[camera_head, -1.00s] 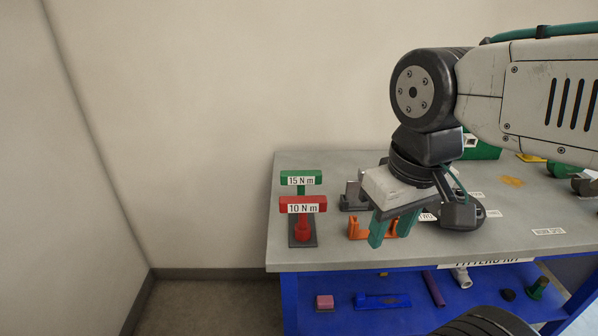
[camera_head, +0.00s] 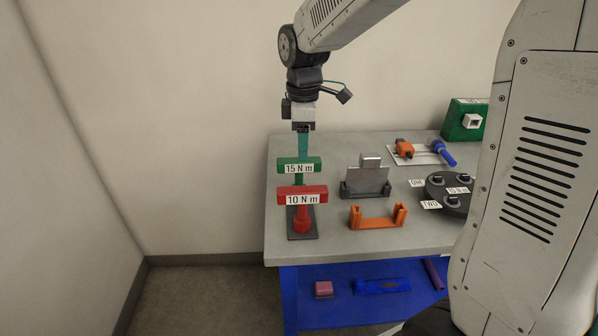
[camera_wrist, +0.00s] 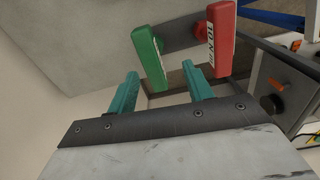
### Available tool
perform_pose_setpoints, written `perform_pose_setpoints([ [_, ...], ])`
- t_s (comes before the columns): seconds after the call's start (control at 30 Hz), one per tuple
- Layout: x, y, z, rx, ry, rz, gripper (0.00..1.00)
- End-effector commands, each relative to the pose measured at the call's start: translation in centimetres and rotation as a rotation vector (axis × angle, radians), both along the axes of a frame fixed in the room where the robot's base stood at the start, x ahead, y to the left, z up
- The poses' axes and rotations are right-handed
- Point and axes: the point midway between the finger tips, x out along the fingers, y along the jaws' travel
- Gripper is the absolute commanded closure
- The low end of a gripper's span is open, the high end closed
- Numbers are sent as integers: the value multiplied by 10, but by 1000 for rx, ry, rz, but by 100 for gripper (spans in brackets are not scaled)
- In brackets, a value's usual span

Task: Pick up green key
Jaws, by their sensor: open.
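The green key (camera_head: 299,165) is a T-handled key labelled "15 N m", upright at the table's left end behind the red key (camera_head: 302,195) labelled "10 N m". Its lower shaft is partly hidden by the red handle. My gripper (camera_head: 303,150) points down just above and behind the green handle, with its teal fingers apart. In the wrist view the green handle (camera_wrist: 149,58) shows ahead of and between the fingertips (camera_wrist: 160,72). Whether either finger touches it I cannot tell. The red handle (camera_wrist: 222,38) is to the right there.
An orange bracket (camera_head: 372,222) and a grey holder with a metal plate (camera_head: 366,181) stand right of the keys. A black disc with knobs (camera_head: 449,207) and a green box (camera_head: 462,132) are farther right. The wall is close behind the table (camera_head: 345,246).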

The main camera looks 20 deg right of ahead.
Motion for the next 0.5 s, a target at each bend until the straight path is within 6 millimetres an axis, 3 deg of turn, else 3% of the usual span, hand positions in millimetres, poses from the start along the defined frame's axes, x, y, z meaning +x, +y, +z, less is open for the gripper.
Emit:
perform_pose_setpoints([
  [0.13, 14, 2, -14, 0, 6, 59, 49],
  [0.5, 17, 2, -59, 0, 9, 65, 49],
])
